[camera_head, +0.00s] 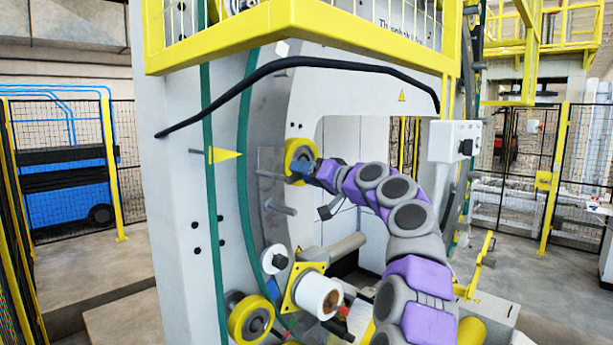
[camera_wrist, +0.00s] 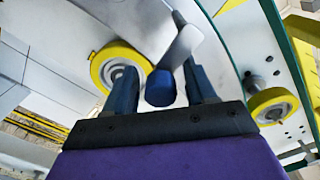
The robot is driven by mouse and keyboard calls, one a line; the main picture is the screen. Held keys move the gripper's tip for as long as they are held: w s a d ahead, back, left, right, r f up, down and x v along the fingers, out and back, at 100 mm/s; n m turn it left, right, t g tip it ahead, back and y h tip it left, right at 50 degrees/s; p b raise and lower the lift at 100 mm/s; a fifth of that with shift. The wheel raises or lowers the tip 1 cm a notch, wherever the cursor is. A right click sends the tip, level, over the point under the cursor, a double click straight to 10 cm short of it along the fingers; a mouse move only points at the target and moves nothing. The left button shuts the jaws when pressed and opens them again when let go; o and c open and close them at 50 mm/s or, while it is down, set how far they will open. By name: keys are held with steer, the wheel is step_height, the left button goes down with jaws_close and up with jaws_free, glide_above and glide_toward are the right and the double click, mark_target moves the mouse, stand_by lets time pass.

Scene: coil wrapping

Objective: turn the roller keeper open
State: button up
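In the wrist view a short blue cylinder-like knob (camera_wrist: 160,88) sits between the two dark blue fingers of my gripper (camera_wrist: 158,72), with a narrow gap visible on each side. A pale grey flat plate (camera_wrist: 181,47) rises just beyond the knob; the two look like the roller keeper, but I cannot tell how they join. A yellow-rimmed roller (camera_wrist: 111,51) is behind the left finger. In the head view my gripper (camera_head: 303,172) is at the lower right of the yellow roller (camera_head: 299,145) on the machine face. The keeper is not clear there, and my gripper partly covers that area.
Another yellow roller (camera_wrist: 272,104) is at right in the wrist view. In the head view, metal pins (camera_head: 280,207) project left of my arm. A white spool (camera_head: 318,295) and a lower yellow roller (camera_head: 250,318) are below. A yellow railing (camera_head: 300,30) overhangs above.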

steer(key=shift+a+r, duration=0.1)
steer(key=shift+s, duration=0.15)
steer(key=shift+s+d+b, duration=0.35)
steer(key=shift+s+b, duration=0.1)
steer(key=shift+b, duration=0.05)
steer(key=b+v, duration=0.4)
steer(key=v, duration=1.2)
steer(key=shift+w+d+b, duration=0.15)
steer(key=shift+d+b, duration=0.1)
steer(key=shift+b, duration=0.15)
steer(key=shift+c, duration=0.4)
